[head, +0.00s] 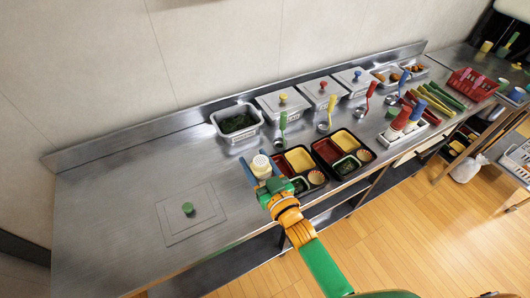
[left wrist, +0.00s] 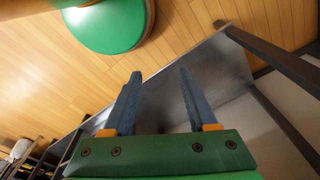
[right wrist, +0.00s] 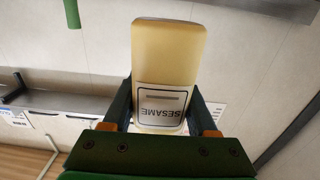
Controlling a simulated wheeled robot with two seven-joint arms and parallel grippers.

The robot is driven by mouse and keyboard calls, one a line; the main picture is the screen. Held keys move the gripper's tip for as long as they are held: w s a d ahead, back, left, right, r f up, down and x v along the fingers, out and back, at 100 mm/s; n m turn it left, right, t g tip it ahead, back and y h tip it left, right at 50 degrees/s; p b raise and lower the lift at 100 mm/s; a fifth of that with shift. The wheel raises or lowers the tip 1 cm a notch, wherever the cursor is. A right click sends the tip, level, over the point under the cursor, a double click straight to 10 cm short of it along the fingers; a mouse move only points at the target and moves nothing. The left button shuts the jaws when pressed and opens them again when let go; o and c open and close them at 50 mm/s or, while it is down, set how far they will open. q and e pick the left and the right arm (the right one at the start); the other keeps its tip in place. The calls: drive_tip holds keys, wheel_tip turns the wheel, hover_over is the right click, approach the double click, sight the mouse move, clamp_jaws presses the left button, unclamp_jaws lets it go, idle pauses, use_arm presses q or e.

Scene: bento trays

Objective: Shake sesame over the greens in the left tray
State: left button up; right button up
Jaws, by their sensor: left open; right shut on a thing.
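My right gripper (head: 263,171) is shut on the sesame shaker (head: 261,164), at the left side of the left tray in the head view. In the right wrist view the pale yellow shaker (right wrist: 168,60) sits between the fingers, its SESAME label upside down in the picture. The left tray (head: 279,169) is black with red and yellow sections; a green cup of dark greens (head: 299,185) sits at its near side, partly hidden by my gripper. My left gripper (left wrist: 158,100) is open and empty in the left wrist view, and out of the head view.
The right tray (head: 325,165) stands beside the left one. Behind them are a steel bin of dark greens (head: 238,122), lidded bins (head: 283,103) and coloured ladles (head: 283,125). Bottles (head: 400,122) stand further right. The left counter (head: 120,190) is mostly clear around a green-knobbed lid (head: 188,208).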

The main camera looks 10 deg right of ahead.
drive_tip(key=shift+f+m, duration=0.1)
drive_tip(key=shift+m, duration=0.2)
drive_tip(key=w+d+m+b, duration=0.2)
drive_tip(key=d+m+b, duration=0.5)
drive_tip(key=m, duration=1.6)
use_arm(q)
wheel_tip(320, 180, down, 10)
drive_tip(key=d+b, duration=0.1)
drive_tip(key=b, duration=0.2)
drive_tip(key=shift+d+r, duration=0.15)
drive_tip(key=shift+d, duration=0.15)
use_arm(e)
drive_tip(key=shift+w+d+f+m, duration=0.1)
drive_tip(key=shift+d+f+m, duration=0.25)
drive_tip(key=shift+f+m, duration=0.6)
drive_tip(key=shift+w+d+f+m, duration=0.15)
drive_tip(key=shift+d+f+m, duration=0.2)
drive_tip(key=shift+f+m, duration=0.6)
drive_tip(key=shift+w+d+f+m, duration=0.1)
drive_tip(key=shift+d+f+m, duration=0.25)
drive_tip(key=shift+f+m, duration=0.6)
use_arm(q)
drive_tip(key=shift+r, duration=0.1)
use_arm(e)
drive_tip(key=shift+r+m, duration=0.25)
drive_tip(key=shift+r, duration=0.05)
